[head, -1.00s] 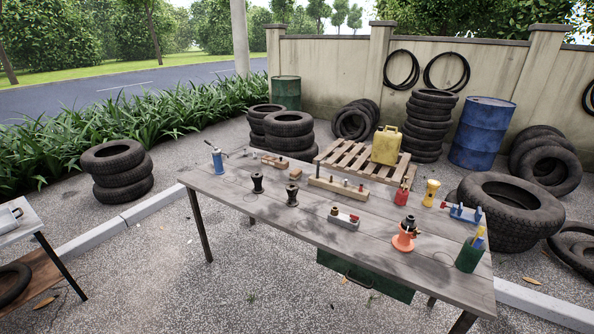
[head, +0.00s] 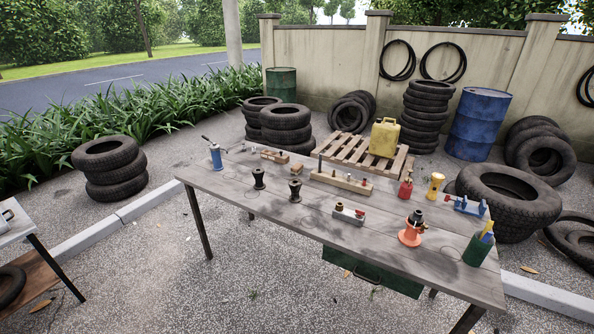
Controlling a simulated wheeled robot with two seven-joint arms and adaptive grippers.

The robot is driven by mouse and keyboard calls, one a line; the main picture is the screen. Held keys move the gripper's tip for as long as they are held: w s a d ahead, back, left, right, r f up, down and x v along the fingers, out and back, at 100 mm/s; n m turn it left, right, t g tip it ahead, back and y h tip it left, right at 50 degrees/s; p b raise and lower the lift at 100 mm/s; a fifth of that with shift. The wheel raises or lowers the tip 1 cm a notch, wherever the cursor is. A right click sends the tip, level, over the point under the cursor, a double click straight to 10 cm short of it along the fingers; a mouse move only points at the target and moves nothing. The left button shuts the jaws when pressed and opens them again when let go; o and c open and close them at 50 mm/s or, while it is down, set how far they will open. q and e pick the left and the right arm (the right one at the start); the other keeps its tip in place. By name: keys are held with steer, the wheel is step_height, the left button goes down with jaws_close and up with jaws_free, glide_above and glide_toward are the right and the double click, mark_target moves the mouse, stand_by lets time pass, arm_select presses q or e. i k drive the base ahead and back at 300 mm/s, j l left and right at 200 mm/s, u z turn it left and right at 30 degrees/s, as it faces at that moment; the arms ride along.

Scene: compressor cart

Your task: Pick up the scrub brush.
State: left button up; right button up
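I cannot clearly make out the scrub brush. A small brown block (head: 297,170) lies towards the back left of the grey wooden table (head: 330,232), and a longer brown piece (head: 274,156) lies just behind it. Either could be a brush, but both are too small to tell and no bristles show. A green cup (head: 477,251) at the right end of the table holds upright yellow and blue handles; their lower ends are hidden in the cup. Neither of my grippers is in view.
On the table stand a blue can (head: 216,158), two dark spools (head: 258,179) (head: 295,190), an orange stand (head: 410,235), a red bottle (head: 405,188) and a yellow flashlight (head: 435,186). Tyres (head: 108,170) stand around it. The table's front left is bare.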

mark_target(296, 169)
steer(key=i+j, duration=0.15)
steer(key=j, duration=0.2)
steer(key=i+j, duration=0.15)
steer(key=j, duration=0.2)
steer(key=i+j, duration=0.15)
steer(key=j, duration=0.25)
steer(key=i+j, duration=0.15)
steer(key=j, duration=0.2)
steer(key=i+j, duration=0.15)
steer(key=j, duration=0.2)
